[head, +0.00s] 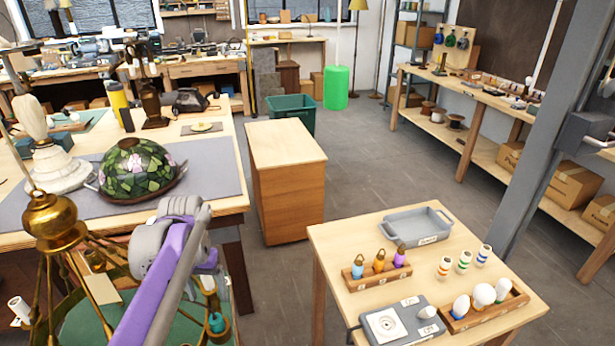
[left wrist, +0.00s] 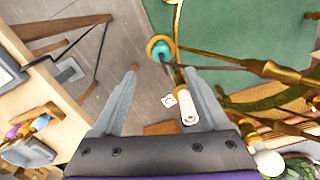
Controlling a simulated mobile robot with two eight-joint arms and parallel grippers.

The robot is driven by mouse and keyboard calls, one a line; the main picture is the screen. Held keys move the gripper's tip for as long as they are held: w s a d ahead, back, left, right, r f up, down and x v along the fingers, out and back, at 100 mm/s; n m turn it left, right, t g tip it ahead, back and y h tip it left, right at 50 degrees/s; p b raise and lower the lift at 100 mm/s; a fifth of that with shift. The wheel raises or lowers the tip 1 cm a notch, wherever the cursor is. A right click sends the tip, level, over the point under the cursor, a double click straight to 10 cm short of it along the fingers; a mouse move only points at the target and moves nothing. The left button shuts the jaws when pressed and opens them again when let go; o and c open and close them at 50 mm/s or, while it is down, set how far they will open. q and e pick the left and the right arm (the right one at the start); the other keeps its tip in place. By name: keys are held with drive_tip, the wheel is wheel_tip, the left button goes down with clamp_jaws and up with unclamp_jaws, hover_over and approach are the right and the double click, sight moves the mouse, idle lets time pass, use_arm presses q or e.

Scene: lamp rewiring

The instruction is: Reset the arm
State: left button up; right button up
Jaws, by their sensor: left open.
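My left gripper (left wrist: 162,72) is open, its two grey fingers apart in the left wrist view. A brass arm with a white candle sleeve (left wrist: 188,108) shows close to the right finger; I cannot tell whether they touch. The teal part (head: 216,322) also shows beside the chandelier's right side there. My right gripper is in neither view.
The chandelier's curved arms stand over a green surface (head: 88,325), close around my left arm. A small table (head: 340,235) at right holds bulbs, a grey tray (head: 418,226) and a tester box (head: 400,322). A stained-glass shade (head: 137,168) sits behind.

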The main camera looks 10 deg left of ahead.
use_arm(q)
drive_tip(key=s+d+f+m+t, duration=0.1)
drive_tip(key=s+d+f+t, duration=0.1)
drive_tip(key=s+d+f, duration=0.2)
drive_tip(key=s+d+f+m+t, duration=0.1)
drive_tip(key=s+d+f+t, duration=0.2)
drive_tip(key=s+d, duration=0.6)
drive_tip(key=shift+s+d+f, duration=0.3)
drive_tip(key=shift+d+f, duration=0.4)
drive_tip(key=shift+f, duration=0.1)
